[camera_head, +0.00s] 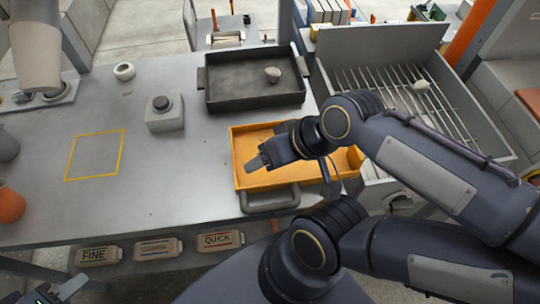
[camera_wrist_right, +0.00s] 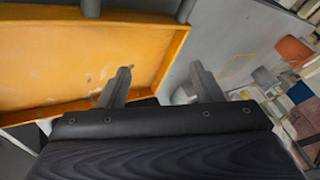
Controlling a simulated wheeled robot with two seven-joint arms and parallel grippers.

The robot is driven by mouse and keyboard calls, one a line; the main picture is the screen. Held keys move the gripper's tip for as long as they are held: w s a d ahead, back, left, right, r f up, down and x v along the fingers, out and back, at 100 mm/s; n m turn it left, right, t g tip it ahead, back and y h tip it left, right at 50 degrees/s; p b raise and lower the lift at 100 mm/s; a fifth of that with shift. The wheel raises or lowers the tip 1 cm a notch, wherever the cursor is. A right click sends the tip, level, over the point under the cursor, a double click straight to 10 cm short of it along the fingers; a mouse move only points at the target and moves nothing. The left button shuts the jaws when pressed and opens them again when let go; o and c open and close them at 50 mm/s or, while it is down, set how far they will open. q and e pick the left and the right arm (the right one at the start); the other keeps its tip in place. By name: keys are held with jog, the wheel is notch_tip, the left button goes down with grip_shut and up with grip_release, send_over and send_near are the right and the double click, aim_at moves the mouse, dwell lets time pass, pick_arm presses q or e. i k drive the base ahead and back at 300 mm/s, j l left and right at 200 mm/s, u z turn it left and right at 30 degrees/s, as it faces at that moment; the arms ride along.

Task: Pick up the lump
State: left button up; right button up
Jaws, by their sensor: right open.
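A pale beige lump (camera_head: 272,74) lies in the dark tray (camera_head: 225,97) at the back of the bench. A second pale lump (camera_head: 422,86) rests on the bars of the metal grate at the right. My right gripper (camera_head: 258,163) is over the orange tray (camera_head: 240,178), in front of the dark tray and apart from both lumps. In the right wrist view its two fingers (camera_wrist_right: 160,74) are spread with nothing between them, above the tray's edge. My left gripper (camera_head: 65,289) is partly in view at the bottom left corner, away from the lumps; its jaw opening is unclear.
A grey block with a dark button (camera_head: 165,113), a white ring (camera_head: 124,71) and a yellow outlined square (camera_head: 95,155) are on the bench. Labelled bins, including QUICK (camera_head: 220,240), hang under the front edge. The bench left of the orange tray is mostly clear.

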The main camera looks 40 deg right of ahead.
aim_at(421, 86)
jog(key=k+l, duration=0.3)
jog(key=k+l+z, duration=0.1)
jog(key=z, duration=0.4)
jog(key=k+l+z, duration=0.15)
jog(key=z, duration=0.3)
jog(key=l+z, duration=0.15)
jog(key=z, duration=0.85)
jog(key=l+u, duration=0.8)
